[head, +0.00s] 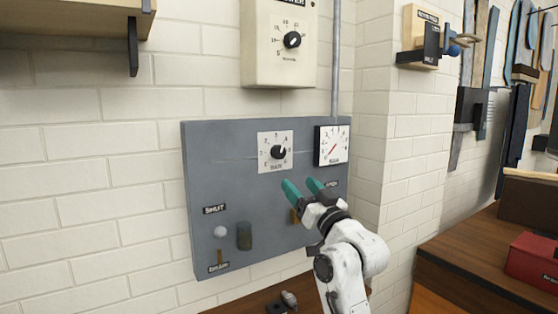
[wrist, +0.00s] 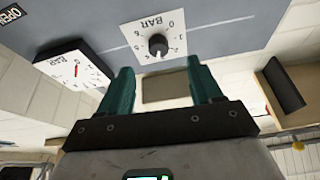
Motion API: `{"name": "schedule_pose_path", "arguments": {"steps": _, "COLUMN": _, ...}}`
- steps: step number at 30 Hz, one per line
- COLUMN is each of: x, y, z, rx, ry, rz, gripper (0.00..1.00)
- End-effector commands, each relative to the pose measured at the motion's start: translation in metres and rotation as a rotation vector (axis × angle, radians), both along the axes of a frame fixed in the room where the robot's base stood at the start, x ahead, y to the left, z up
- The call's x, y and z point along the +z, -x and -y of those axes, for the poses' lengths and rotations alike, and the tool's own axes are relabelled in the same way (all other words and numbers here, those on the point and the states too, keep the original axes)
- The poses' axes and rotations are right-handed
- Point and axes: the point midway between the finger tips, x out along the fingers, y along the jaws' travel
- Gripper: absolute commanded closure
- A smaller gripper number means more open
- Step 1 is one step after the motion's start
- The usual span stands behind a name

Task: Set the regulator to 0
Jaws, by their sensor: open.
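The regulator is a black round knob (head: 278,152) on a white scale plate labelled BAR, mounted on a grey wall panel (head: 230,170). In the wrist view the knob (wrist: 158,45) shows upside down, just beyond the gap between my fingers. A light mark shows on the knob, but I cannot tell exactly which number it points at. A square white gauge (head: 332,146) with a red needle sits right of the knob; it also shows in the wrist view (wrist: 75,68). My gripper (head: 301,184), with green fingers, is open and empty below and right of the knob, apart from it.
The panel's lower part holds a SHUT label (head: 214,208), a pale round knob (head: 221,232) and a dark cylinder (head: 244,236). A cream timer box (head: 280,42) hangs above. A wooden shelf (head: 80,22) is upper left; a workbench (head: 490,250) stands right.

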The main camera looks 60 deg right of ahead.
Motion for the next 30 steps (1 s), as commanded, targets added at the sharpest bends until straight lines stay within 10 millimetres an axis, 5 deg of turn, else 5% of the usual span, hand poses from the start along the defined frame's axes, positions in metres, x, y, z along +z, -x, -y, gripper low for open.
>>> {"name": "schedule_pose_path", "arguments": {"steps": 5, "x": 0.016, "y": -0.001, "z": 0.009, "rx": -0.011, "ry": 0.019, "rz": 0.025, "gripper": 0.35}}
{"name": "schedule_pose_path", "arguments": {"steps": 18, "x": 0.045, "y": -0.059, "z": 0.045, "rx": -0.01, "ry": 0.018, "rz": 0.021, "gripper": 0.35}}
{"name": "schedule_pose_path", "arguments": {"steps": 30, "x": 0.051, "y": -0.079, "z": 0.059, "rx": -0.01, "ry": 0.017, "rz": 0.022, "gripper": 0.35}}
